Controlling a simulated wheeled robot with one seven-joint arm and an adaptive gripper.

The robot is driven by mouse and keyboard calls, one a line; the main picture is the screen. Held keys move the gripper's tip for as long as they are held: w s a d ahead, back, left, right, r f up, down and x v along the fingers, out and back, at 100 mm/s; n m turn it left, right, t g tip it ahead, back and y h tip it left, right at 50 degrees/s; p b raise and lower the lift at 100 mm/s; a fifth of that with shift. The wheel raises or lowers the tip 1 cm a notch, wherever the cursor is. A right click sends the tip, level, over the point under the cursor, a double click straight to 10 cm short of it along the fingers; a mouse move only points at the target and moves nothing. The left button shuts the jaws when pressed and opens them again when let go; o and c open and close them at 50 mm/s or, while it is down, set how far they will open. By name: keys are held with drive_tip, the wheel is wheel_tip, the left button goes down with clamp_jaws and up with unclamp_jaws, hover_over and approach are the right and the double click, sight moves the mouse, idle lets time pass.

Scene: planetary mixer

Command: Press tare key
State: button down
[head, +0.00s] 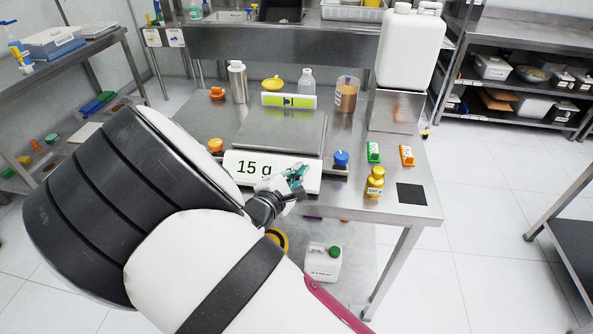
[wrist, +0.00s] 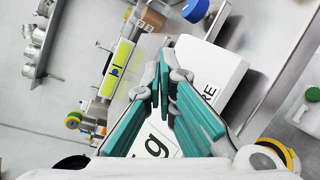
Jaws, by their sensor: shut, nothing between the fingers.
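My gripper (head: 297,178) is shut and empty in front of the right end of that panel. In the wrist view its teal fingers (wrist: 164,75) meet over the panel. The tare key's label shows there only as "RE" (wrist: 208,92), beside the fingers; the rest is hidden behind them. Part of the "g" of the display (wrist: 155,138) shows between the fingers. I cannot tell whether the fingertips touch the key.
A yellow-green label bar (head: 288,100) is behind the scale plate.

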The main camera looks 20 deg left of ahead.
drive_tip(key=shift+w+f, duration=0.1)
idle(0.6)
drive_tip(key=shift+w+f+b, duration=0.2)
drive_tip(key=shift+b, duration=0.2)
drive_tip(key=shift+w+a+f+b, duration=0.1)
drive_tip(key=shift+w+f+b, duration=0.15)
drive_tip(key=shift+f+b, duration=0.2)
idle(0.7)
drive_tip(key=shift+r, duration=0.15)
drive_tip(key=shift+s+r+p, duration=0.5)
drive_tip(key=shift+s+r, duration=0.05)
drive_tip(key=shift+r, duration=0.05)
drive_tip(key=shift+r, duration=0.1)
idle(0.3)
drive_tip(key=s+r+p, duration=0.1)
drive_tip(key=r, duration=0.1)
drive_tip(key=s+d+r+p, duration=0.1)
drive_tip(key=s, duration=0.1)
drive_tip(key=shift+r+p, duration=0.3)
drive_tip(key=shift+r, duration=0.1)
idle(0.6)
